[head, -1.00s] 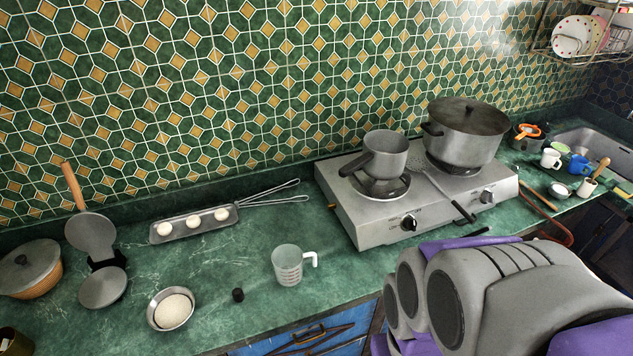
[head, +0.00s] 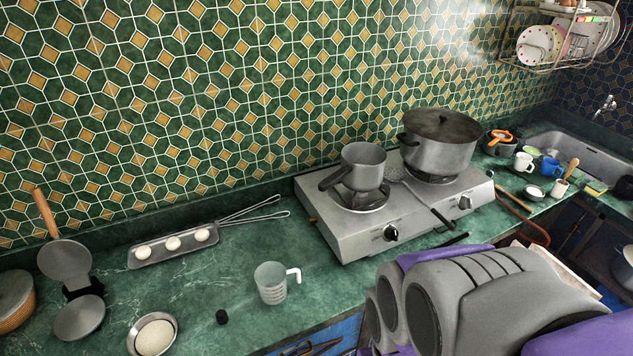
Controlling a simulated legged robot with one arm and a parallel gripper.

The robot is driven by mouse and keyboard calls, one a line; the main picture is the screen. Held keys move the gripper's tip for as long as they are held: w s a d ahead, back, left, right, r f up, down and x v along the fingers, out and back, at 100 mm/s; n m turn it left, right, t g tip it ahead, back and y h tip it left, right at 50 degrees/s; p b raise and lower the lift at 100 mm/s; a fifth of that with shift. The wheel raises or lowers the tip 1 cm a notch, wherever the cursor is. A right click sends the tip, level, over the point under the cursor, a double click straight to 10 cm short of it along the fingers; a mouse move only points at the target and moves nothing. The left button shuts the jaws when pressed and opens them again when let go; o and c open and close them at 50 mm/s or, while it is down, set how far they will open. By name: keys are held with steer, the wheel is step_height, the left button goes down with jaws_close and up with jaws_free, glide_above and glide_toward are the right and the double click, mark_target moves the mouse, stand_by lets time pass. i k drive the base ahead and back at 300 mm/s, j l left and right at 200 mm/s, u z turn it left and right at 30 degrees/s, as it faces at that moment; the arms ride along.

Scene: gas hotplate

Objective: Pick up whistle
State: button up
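A small black piece (head: 222,317) lies on the green counter, between the clear measuring cup and a bowl of white contents. It may be the whistle, but it is too small to tell for sure. My grey and purple arm (head: 480,300) fills the lower right of the head view. My gripper does not show, so its state and its place relative to the black piece are hidden.
The measuring cup (head: 271,283) stands right of the black piece and the bowl (head: 152,337) left of it. A two-burner hotplate (head: 395,215) carries a saucepan (head: 362,166) and a large lidded pot (head: 438,145). The counter (head: 205,268) behind the black piece is clear.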

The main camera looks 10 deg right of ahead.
mark_target(220, 315)
steer(key=u, duration=1.65)
steer(key=l, duration=0.1)
